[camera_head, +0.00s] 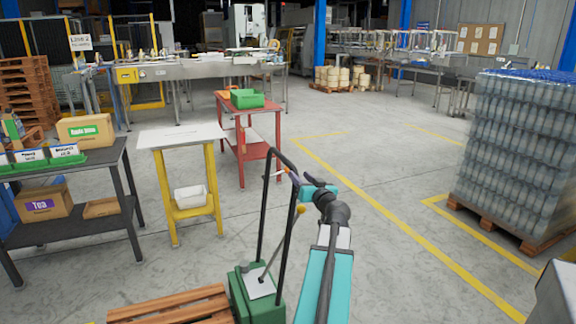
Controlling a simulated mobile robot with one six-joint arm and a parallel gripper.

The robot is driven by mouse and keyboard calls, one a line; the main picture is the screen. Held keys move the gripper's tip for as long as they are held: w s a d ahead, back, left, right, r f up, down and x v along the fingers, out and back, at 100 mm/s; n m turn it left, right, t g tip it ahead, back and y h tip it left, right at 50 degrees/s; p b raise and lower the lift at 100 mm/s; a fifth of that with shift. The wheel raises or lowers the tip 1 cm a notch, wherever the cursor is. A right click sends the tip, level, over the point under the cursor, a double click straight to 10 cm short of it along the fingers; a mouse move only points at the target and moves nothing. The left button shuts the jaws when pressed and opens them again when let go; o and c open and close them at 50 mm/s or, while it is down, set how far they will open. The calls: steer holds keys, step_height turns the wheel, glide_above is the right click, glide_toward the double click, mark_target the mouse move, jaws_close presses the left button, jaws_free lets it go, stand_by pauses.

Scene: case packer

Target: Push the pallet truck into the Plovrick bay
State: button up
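The pallet truck (247,297) stands at the bottom centre, with a green body and a tall black loop handle. A thin lever with a yellow knob rises from its body. My teal and black arm reaches up from the bottom edge. My gripper (299,184) is at the upper right side of the loop handle; whether it touches the handle is unclear. Its fingers are too small and overlapped to show if they are open or shut. Yellow lines (392,212) mark floor areas to the right, but I can read no Plovrick label on any bay.
A wooden pallet (172,308) lies left of the truck. A yellow-legged table (180,137), red table (256,152) and dark shelf table (120,187) stand left. A loaded bottle pallet (515,150) stands right. Grey floor between is open.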

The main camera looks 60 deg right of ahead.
mark_target(289, 164)
steer(key=shift+p+x, duration=0.95)
steer(key=shift+x, duration=4.8)
jaws_close()
steer(key=shift+d, duration=0.25)
steer(key=shift+a, duration=0.2)
